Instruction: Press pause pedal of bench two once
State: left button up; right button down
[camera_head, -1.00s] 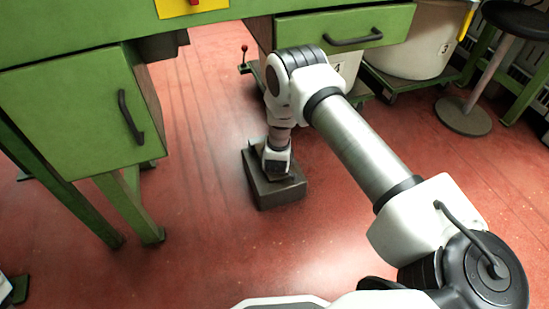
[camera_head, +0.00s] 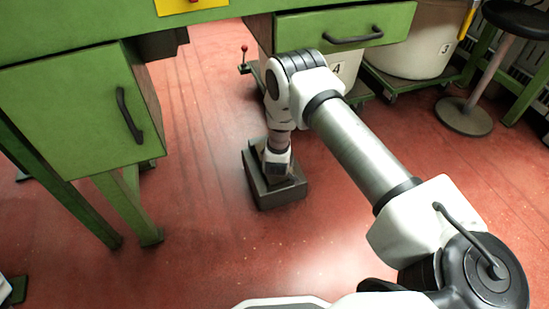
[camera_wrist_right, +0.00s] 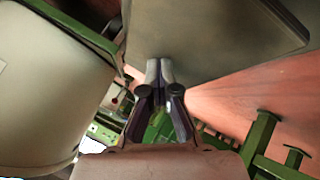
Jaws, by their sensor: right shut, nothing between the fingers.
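The pedal (camera_head: 283,194) is a dark grey-brown box on the red floor beside the green bench. My right arm reaches down to it, and the wrist end hides much of its top. In the head view the fingers of my right gripper are hidden behind the wrist. In the right wrist view my right gripper (camera_wrist_right: 158,72) is shut and empty. Its fingertips point at a broad grey face (camera_wrist_right: 215,25), which looks like part of the pedal, close to its lower edge. I cannot tell whether they touch. My left gripper is out of view. No bench number shows.
The green bench (camera_head: 75,115) with its cabinet and legs stands at the left, and a drawer (camera_head: 300,32) hangs above the pedal. Pale bins (camera_head: 415,50) on wheeled bases and a stool (camera_head: 465,117) stand behind at right. The floor left of the pedal is clear.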

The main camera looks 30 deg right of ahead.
jog(key=shift+f, duration=0.45)
jog(key=shift+s+r, duration=0.1)
notch_tip(320, 180, up, 3)
jog(key=p, duration=0.3)
dwell(0.5)
notch_tip(320, 180, up, 5)
jog(key=p, duration=0.4)
jog(key=shift+p, duration=0.35)
dwell(0.6)
